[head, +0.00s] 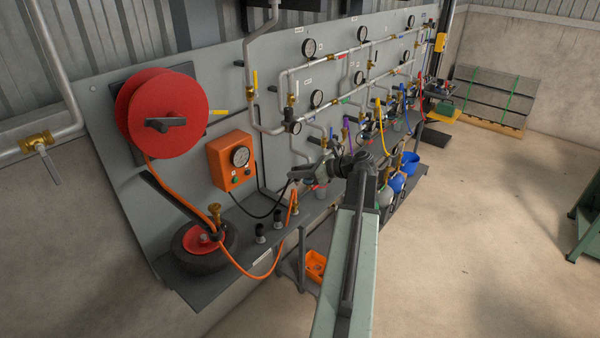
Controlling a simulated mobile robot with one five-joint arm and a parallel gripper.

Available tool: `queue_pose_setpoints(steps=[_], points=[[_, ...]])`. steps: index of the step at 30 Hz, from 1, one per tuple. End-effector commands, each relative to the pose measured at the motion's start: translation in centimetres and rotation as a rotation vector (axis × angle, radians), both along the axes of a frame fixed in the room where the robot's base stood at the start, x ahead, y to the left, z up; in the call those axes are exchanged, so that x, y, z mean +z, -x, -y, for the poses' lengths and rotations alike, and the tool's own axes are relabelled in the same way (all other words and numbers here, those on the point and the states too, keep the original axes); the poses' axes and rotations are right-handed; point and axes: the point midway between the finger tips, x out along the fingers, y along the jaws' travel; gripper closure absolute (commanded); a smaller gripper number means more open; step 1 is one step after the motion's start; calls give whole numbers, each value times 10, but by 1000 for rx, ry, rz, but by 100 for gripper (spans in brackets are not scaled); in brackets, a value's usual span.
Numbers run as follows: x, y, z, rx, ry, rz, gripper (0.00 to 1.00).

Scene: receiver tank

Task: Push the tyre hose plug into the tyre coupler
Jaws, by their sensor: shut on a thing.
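My gripper (294,179) is above the narrow shelf, right of the orange gauge box, and is shut on a small hose end, the tyre hose plug by the look of it. The plug is too small and too hidden by the gripper to show clearly. An orange hose (250,275) and a black hose (262,216) both run up to the gripper; I cannot tell which one ends in it. A black tyre (192,262) with a red hub lies at the shelf's left end. An upright brass fitting (214,212) at the tyre looks like the tyre coupler. It is well left of my gripper.
A red hose reel (165,112) and an orange gauge box (232,160) hang on the grey panel. Several short black holders (260,236) stand on the shelf between tyre and gripper. Pipes and gauges fill the panel to the right.

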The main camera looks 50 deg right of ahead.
Motion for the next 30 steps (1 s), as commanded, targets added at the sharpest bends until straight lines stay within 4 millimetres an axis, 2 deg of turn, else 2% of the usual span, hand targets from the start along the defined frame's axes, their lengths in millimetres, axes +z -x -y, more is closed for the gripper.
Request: queue_pose_setpoints(steps=[30], points=[[0, -68, -84, 4, -1, 0, 100]])
